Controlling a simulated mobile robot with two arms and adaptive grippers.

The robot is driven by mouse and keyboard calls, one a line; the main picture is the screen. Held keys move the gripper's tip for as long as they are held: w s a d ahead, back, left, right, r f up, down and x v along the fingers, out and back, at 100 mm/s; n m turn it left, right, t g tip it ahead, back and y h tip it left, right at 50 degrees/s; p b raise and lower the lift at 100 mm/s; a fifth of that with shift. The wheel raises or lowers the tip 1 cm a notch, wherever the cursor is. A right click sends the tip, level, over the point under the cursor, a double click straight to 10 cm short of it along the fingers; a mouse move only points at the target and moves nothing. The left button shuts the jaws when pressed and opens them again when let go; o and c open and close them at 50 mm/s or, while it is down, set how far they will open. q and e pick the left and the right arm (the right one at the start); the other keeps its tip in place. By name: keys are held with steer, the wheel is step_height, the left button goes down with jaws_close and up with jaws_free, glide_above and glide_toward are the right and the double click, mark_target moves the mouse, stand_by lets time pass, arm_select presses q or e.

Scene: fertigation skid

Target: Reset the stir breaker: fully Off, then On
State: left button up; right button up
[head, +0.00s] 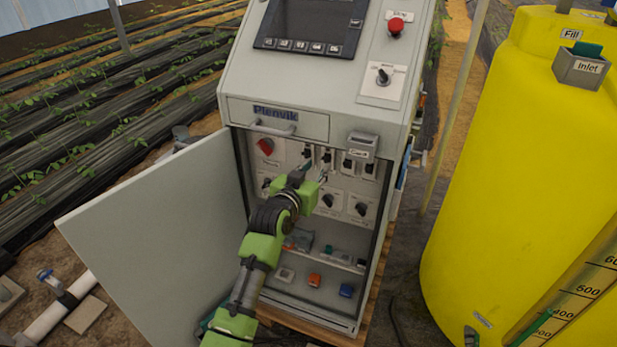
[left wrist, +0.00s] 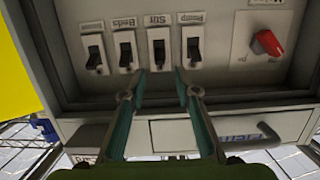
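The stir breaker (left wrist: 159,50) is a dark toggle on a white plate, labelled Stir, upside down in the left wrist view. It stands in a row with other breakers, between the Beds breaker (left wrist: 126,52) and another breaker (left wrist: 194,48). In the head view the stir breaker (head: 326,158) is small, and its lever position is hard to tell. My left gripper (left wrist: 162,80) is open and empty, its two fingertips apart just in front of the stir breaker's lower plate edge in that view. Contact is not clear. The left gripper also shows in the head view (head: 313,172). My right gripper is out of view.
The cabinet door (head: 160,240) hangs open at left. A red rotary switch (head: 265,147) and several knobs surround the breakers. A drawer with a handle (head: 272,130) and a small holder (head: 362,146) jut out above. A yellow tank (head: 520,170) stands at right.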

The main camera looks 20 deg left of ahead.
arm_select(q)
steer(key=s, duration=0.3)
steer(key=s+r, duration=0.1)
steer(key=s, duration=0.1)
steer(key=shift+s+a, duration=0.1)
steer(key=shift+s, duration=0.2)
steer(key=s+d+f+g, duration=0.1)
steer(key=s+f+g, duration=0.1)
steer(key=f, duration=0.9)
steer(key=s+d+f+g, duration=0.1)
steer(key=s+f+g, duration=0.1)
steer(key=f, duration=0.9)
steer(key=s+f+m+g, duration=0.1)
steer(key=s+f+g, duration=0.1)
steer(key=s+f, duration=0.65)
steer(key=s+f+g, duration=0.2)
steer(key=s+f, duration=0.4)
steer(key=f, duration=0.6)
steer(key=s+a+f+g, duration=0.1)
steer(key=s+f, duration=0.5)
steer(key=s, duration=0.7)
steer(key=s+f+g, duration=0.3)
steer(key=s+f, duration=0.4)
steer(key=s, duration=0.6)
steer(key=s+a+f+m+g, duration=0.1)
steer(key=s+f+g, duration=0.2)
steer(key=s, duration=1.1)
step_height(320, 180, down, 4)
steer(key=shift+a+r+y, duration=0.15)
steer(key=shift+a+y, duration=0.15)
